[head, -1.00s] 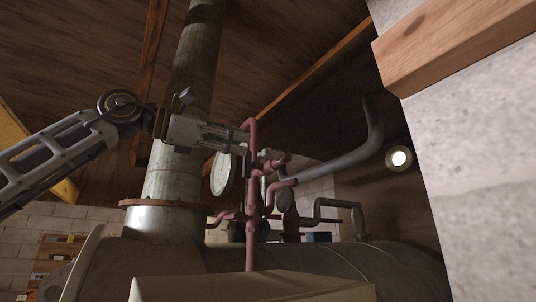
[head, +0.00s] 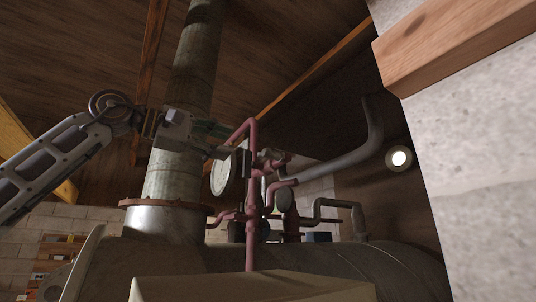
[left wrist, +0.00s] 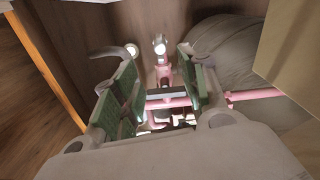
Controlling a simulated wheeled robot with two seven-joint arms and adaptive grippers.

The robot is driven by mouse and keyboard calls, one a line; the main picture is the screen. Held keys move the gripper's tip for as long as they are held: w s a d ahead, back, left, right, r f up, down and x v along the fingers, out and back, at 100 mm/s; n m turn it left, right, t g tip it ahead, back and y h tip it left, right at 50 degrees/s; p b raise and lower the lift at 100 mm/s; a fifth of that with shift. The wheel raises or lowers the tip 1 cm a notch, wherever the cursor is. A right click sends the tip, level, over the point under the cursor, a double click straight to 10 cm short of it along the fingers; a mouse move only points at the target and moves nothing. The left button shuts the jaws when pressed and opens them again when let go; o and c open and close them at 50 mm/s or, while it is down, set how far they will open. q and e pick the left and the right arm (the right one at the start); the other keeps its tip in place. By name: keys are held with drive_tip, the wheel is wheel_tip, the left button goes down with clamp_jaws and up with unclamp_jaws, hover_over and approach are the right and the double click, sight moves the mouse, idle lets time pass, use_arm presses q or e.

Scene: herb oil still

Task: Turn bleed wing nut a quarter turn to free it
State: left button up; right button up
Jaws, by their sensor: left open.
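The bleed wing nut cannot be made out surely. A small pale metal fitting (left wrist: 160,47) tops a pink pipe piece beyond my fingers in the left wrist view. My left gripper (head: 228,142) is open and empty, above and left of these fittings, near the top of the gauge. In the left wrist view its green-padded fingers (left wrist: 158,92) stand wide apart, with pink pipes seen between and beyond them. My right gripper is not in view.
A round white-faced gauge (head: 224,175) stands just below my left gripper. The thick vertical flue (head: 172,180) rises behind my left arm. A large tank (head: 370,262) lies below, and a grey bent pipe (head: 345,155) runs to the right.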

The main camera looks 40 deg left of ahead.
sight(262, 152)
use_arm(q)
drive_tip(key=shift+w+d, duration=0.1)
drive_tip(key=shift+w, duration=0.05)
drive_tip(key=shift+p+x, duration=1.8)
drive_tip(key=shift+x, duration=4.9)
drive_tip(key=shift+f, duration=0.1)
clamp_jaws()
